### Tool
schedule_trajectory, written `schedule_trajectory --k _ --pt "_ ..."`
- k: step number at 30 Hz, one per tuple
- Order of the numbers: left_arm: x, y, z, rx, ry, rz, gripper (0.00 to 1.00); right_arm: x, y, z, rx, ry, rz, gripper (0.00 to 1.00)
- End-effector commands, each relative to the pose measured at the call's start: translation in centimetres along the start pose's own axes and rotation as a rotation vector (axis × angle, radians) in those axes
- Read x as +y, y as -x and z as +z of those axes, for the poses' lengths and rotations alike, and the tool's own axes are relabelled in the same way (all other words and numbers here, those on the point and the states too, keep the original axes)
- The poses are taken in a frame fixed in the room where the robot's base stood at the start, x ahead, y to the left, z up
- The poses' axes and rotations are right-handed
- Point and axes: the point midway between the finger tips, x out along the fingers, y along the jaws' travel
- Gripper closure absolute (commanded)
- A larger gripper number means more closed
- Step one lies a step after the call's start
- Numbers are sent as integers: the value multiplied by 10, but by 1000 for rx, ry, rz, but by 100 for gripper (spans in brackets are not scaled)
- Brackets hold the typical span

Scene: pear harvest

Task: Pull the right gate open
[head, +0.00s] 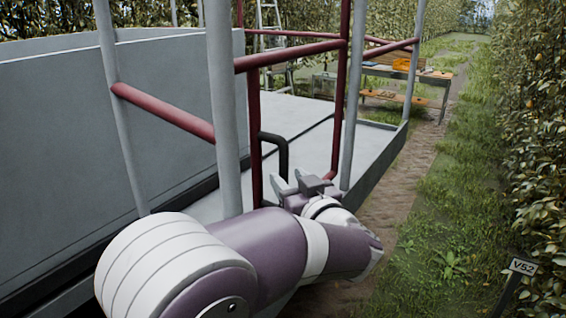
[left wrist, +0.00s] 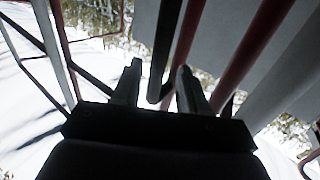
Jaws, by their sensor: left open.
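The gate has a red tube frame (head: 254,130) and stands on the grey platform, next to a grey post. A black bent handle (head: 285,158) sticks out from its left upright. My left gripper (head: 289,181) is open, just below and beside the handle in the head view. In the left wrist view, the dark handle bar (left wrist: 165,48) appears between the two fingers of my left gripper (left wrist: 158,72), with red tubes to its right. I cannot tell whether the fingers touch it. My right gripper is not in view.
Grey posts (head: 222,110) and a red rail (head: 165,112) stand at the left, before a grey wall (head: 60,120). A sign marked V52 (head: 522,266) and a hedge are at the right. The grass path is clear.

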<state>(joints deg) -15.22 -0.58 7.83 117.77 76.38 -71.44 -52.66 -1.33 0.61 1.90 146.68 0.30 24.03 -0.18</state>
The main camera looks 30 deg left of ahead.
Motion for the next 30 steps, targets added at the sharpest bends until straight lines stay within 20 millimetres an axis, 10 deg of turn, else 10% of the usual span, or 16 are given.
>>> schedule_trajectory --k 17,22,30 --pt "0 -40 1 0 0 2 57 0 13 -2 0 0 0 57" --pt "0 -39 1 0 0 3 100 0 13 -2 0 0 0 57" --pt "1 -45 0 0 0 3 100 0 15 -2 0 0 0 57"
